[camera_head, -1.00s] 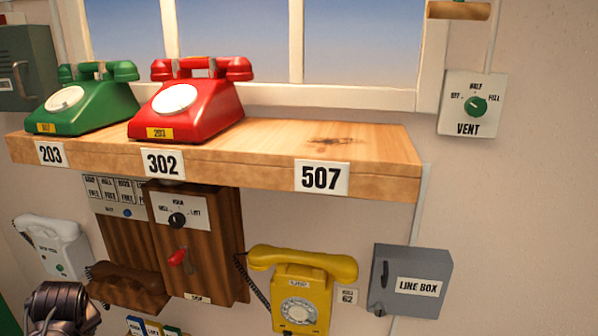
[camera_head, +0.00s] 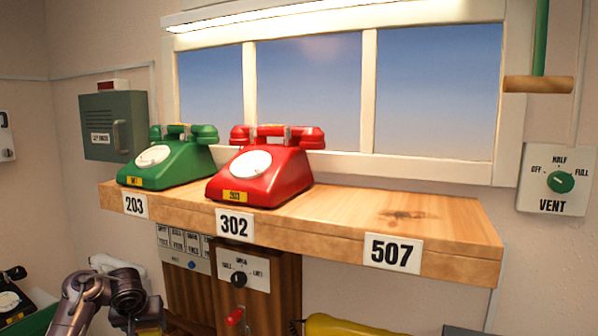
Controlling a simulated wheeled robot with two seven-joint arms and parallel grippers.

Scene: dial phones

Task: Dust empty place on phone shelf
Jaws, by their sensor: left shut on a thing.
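The wooden phone shelf (camera_head: 340,218) runs under the window. Its bare right end, above the label 507 (camera_head: 393,253), has a dark dusty smudge (camera_head: 408,215) on top. A green dial phone (camera_head: 167,160) stands at the left above label 203, and a red dial phone (camera_head: 262,170) stands above label 302. My left gripper (camera_head: 142,320) is low at the bottom left, below the shelf and well away from the smudge. It is shut on a yellowish thing (camera_head: 150,329), mostly cut off by the frame edge. My right gripper is out of view.
The top of a yellow phone (camera_head: 350,326) shows below. A vent dial plate (camera_head: 553,181) and a green pole with a wooden bar (camera_head: 538,84) are at the right. The space above the shelf's right end is clear.

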